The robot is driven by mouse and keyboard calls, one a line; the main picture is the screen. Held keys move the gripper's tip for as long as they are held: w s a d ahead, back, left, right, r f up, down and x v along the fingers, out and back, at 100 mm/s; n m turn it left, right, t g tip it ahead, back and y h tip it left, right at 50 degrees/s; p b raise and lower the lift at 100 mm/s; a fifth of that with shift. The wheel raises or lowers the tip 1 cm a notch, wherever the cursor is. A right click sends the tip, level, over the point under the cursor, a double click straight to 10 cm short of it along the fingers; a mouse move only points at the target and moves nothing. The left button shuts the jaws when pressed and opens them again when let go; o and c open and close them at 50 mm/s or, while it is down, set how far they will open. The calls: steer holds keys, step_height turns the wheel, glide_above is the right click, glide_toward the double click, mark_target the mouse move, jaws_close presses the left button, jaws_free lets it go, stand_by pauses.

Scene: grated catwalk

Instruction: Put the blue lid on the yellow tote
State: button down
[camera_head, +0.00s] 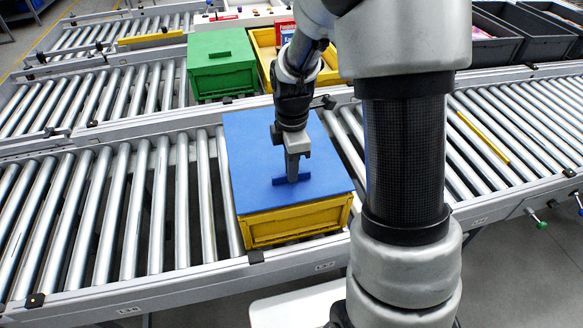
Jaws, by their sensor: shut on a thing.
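The blue lid (250,152) is a flat square panel with a raised blue handle near its middle. It lies over the top of the yellow tote (295,222), which stands on the near roller conveyor; from this view the lid appears to cover the whole opening. Whether it is fully seated at the far edge I cannot tell. My gripper (292,178) points down from above and is shut on the lid's handle. My arm hides part of the lid's far right side.
The near roller conveyor (122,205) has bare rollers left of the tote. Behind stand a green lidded tote (220,62) and an open yellow tote (266,58) with boxes. Dark grey bins (497,52) stand at the back right. A yellow strip (482,137) lies on the rollers at right.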

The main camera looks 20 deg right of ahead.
steer(key=shift+f+b, duration=0.65)
steer(key=shift+f, duration=0.2)
steer(key=c, duration=1.4)
jaws_free()
steer(key=shift+o, duration=0.2)
steer(key=shift+r+p, duration=3.1)
steer(key=shift+r, duration=0.9)
